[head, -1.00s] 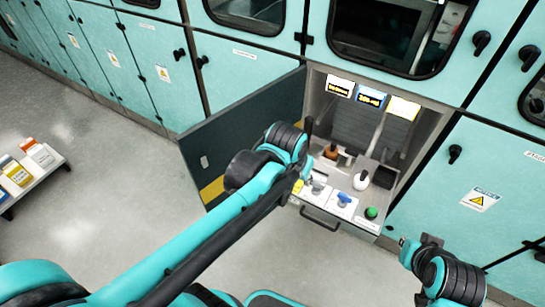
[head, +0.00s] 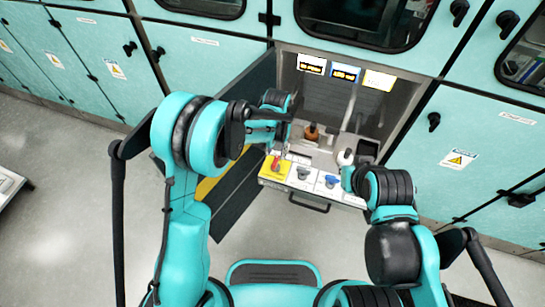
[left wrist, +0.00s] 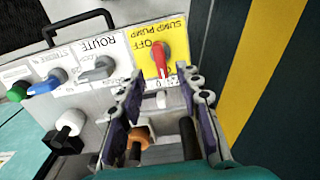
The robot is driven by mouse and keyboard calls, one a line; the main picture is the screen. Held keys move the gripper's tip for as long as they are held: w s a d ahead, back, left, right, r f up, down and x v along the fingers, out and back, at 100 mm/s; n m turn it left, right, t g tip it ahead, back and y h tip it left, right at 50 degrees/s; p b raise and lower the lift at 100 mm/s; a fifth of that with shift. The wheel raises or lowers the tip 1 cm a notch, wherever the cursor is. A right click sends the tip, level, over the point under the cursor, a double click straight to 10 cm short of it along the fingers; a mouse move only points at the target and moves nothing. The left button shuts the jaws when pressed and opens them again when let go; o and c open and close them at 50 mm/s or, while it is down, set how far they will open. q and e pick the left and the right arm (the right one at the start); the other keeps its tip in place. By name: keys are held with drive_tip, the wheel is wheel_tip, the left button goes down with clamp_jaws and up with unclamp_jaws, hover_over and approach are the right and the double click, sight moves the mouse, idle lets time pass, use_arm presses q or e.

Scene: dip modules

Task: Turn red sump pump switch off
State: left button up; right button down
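The red sump pump switch (head: 275,163) sits on a yellow plate (head: 265,174) at the left end of the control panel. In the left wrist view the red handle (left wrist: 159,58) stands on the yellow plate (left wrist: 175,37), whose upside-down text reads SUMP PUMP and OFF. My left gripper (left wrist: 160,101) is open and empty, its fingers apart and pointing toward the plate; the switch shows beyond the gap, with no visible contact. In the head view my left gripper (head: 282,140) hangs just above the plate. My right gripper (head: 350,177) is at the panel's right end, its fingers hidden.
A grey route switch (head: 302,173) and a blue switch (head: 330,181) sit right of the yellow plate. An orange-brown knob (head: 311,132) and a white knob (head: 345,157) stand behind. An open dark door (head: 232,205) flanks the left. A handle (head: 308,202) juts out at the front.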

sight(276, 160)
use_arm(q)
wheel_tip(276, 160, down, 5)
drive_tip(key=shift+f+b, duration=0.1)
drive_tip(key=shift+b, duration=0.6)
drive_tip(key=shift+c, duration=0.2)
clamp_jaws()
